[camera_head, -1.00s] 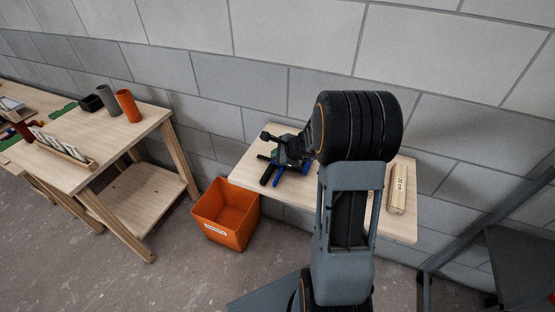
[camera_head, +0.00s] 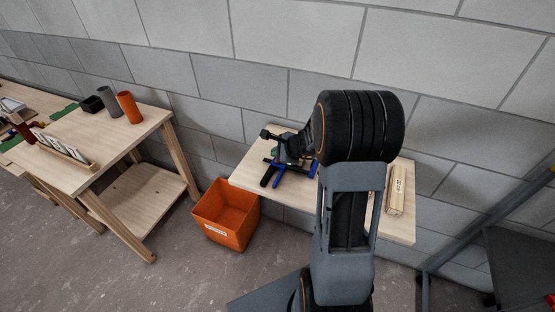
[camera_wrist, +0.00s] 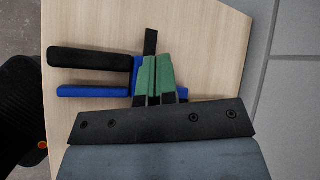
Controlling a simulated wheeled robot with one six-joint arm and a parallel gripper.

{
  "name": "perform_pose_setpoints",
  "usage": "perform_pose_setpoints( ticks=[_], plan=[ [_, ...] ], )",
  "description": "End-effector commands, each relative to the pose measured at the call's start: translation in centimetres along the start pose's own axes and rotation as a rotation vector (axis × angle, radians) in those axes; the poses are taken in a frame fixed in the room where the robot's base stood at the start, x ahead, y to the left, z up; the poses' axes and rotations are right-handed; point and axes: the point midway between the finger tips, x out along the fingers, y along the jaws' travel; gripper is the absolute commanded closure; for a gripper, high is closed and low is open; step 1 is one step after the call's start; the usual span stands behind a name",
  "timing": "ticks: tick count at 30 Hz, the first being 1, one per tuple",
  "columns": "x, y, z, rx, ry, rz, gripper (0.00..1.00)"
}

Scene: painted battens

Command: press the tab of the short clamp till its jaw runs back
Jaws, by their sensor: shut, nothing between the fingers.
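The clamp lies on the small wooden table, its black handle (camera_head: 267,176) and blue lever (camera_head: 279,178) pointing toward the front left. In the wrist view the black handle (camera_wrist: 90,59) and blue lever (camera_wrist: 92,90) lie at the left, joined to a blue body (camera_wrist: 137,72). A short black bar end (camera_wrist: 151,41) shows beyond my fingertips. My gripper (camera_wrist: 156,72) is shut, its green-padded fingers together over or beside the blue body. I cannot tell whether they touch it. The fingers hide the tab and jaw. In the head view my gripper (camera_head: 275,151) is partly hidden by my arm.
A labelled wooden batten (camera_head: 396,190) lies at the table's right end. An orange bin (camera_head: 226,213) stands on the floor left of the table. A longer bench (camera_head: 110,148) with cylinders and a rack is further left. A block wall stands close behind.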

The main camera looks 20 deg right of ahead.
Motion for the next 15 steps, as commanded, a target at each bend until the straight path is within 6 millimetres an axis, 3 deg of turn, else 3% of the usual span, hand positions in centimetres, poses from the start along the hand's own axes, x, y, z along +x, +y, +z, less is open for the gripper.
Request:
perform_pose_setpoints(
  ticks=[15],
  plan=[
    [-1.2,-0.9,0.9,-0.002,0.000,0.000,1.00]
  ],
)
